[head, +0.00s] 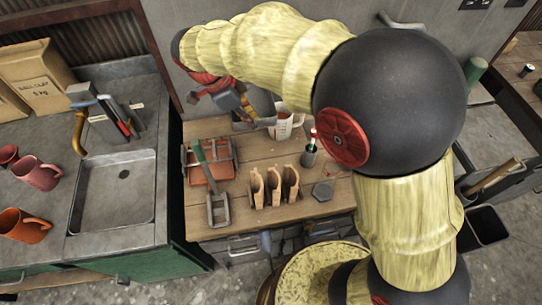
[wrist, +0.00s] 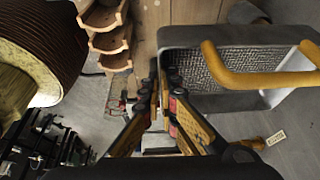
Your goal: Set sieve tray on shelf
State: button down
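The sieve tray (wrist: 188,34) is a grey box with a mesh floor and a thick yellow handle. It fills the upper right of the wrist view. In the head view it is a grey shape (head: 263,101) at the back of the wooden bench, partly hidden by my gripper. My gripper (wrist: 163,78) has its fingers close together at the tray's left wall and appears closed on it; the contact is partly hidden. In the head view my gripper (head: 246,112) is at the tray's left side. I cannot pick out the shelf.
A pale jug (head: 284,125) stands right of the tray. The wooden bench (head: 225,228) also holds a terracotta-coloured tray (head: 208,172), a green-handled tool (head: 199,152), wooden holders (head: 273,188) and a dark pot (head: 309,158). A sink (head: 112,190) and mugs (head: 38,173) are at left.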

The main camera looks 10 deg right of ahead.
aim_at(249, 128)
jog(key=f+b, duration=0.1)
jog(key=f, duration=0.1)
jog(key=f+b, duration=0.3)
jog(key=b, duration=0.1)
jog(key=shift+w+f, duration=0.3)
jog(key=shift+f, duration=0.1)
notch_tip(249, 128, down, 18)
jog(key=b, duration=0.5)
jog(key=shift+r, duration=0.1)
jog(key=c, duration=2.6)
grip_release()
jog(key=o, duration=0.5)
jog(key=shift+o, duration=0.3)
jog(key=p+v, duration=0.3)
jog(key=v, duration=0.9)
jog(key=shift+p, duration=0.35)
